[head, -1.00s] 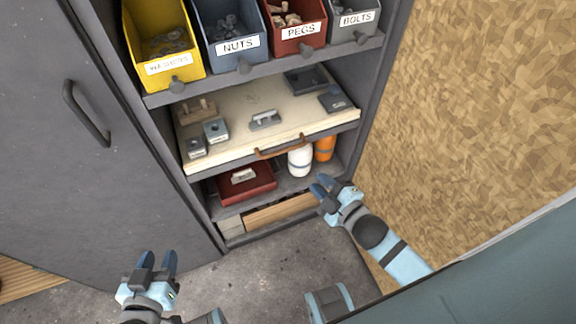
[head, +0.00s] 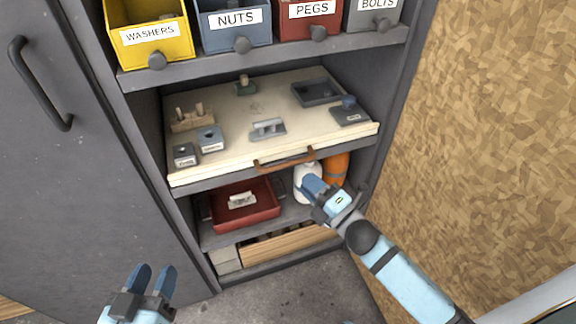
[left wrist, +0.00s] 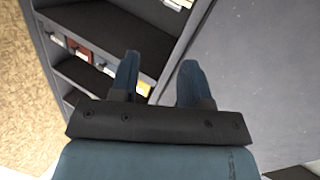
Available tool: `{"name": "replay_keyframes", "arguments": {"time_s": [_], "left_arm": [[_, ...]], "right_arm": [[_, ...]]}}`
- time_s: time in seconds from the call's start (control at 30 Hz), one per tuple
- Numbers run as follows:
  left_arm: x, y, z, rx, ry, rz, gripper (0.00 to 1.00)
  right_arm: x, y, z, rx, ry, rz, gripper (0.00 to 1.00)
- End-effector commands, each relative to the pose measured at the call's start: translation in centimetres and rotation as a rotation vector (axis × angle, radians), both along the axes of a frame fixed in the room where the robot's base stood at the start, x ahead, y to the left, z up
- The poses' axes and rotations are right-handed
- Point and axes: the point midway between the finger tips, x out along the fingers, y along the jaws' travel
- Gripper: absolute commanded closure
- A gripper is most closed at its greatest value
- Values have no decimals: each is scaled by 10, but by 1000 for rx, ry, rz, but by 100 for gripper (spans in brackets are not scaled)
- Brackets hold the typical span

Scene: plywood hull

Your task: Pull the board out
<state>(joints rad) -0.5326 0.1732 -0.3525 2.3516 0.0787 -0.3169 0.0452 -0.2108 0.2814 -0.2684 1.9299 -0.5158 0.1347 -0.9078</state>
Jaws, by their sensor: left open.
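The cream board (head: 235,108) lies on the middle shelf of the grey cabinet, with a brown handle (head: 284,160) on its front edge. Several small fixtures and blocks stand on it, and a dark grey tray (head: 318,92) lies at its back right. My right gripper (head: 312,186) is below and right of the handle, in front of a white bottle, apart from the board; its finger gap does not show clearly. My left gripper (head: 152,280) is open and empty, low in front of the cabinet; its open fingers also show in the left wrist view (left wrist: 158,80).
Bins labelled washers (head: 150,38), nuts (head: 236,22), pegs (head: 311,15) and bolts stand on the shelf above. Below the board are a red tray (head: 245,212), the white bottle (head: 300,190) and an orange bottle (head: 336,168). A cabinet door (head: 70,190) is at left, a chipboard wall (head: 480,140) at right.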

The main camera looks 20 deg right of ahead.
Motion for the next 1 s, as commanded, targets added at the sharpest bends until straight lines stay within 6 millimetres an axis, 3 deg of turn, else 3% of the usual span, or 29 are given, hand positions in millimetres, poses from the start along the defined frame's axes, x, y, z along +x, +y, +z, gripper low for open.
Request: {"name": "replay_keyframes", "arguments": {"time_s": [0.1,0.33,0.5,0.8,0.9,1.0], "left_arm": [[1,-3,5,-17,-29,-7,57],[1,-6,14,-44,-69,-14,57],[0,-7,18,-56,-86,-16,57],[1,-7,21,-59,-92,-18,57],[1,-7,21,-57,-93,-19,57],[1,-7,21,-56,-93,-20,57]], "right_arm": [[25,11,4,-1,-4,1,76],[57,27,10,1,0,0,76],[68,32,12,2,2,-1,76],[70,33,13,1,3,-1,76],[70,33,13,1,3,-1,97],[70,32,12,1,3,-1,100]]}}
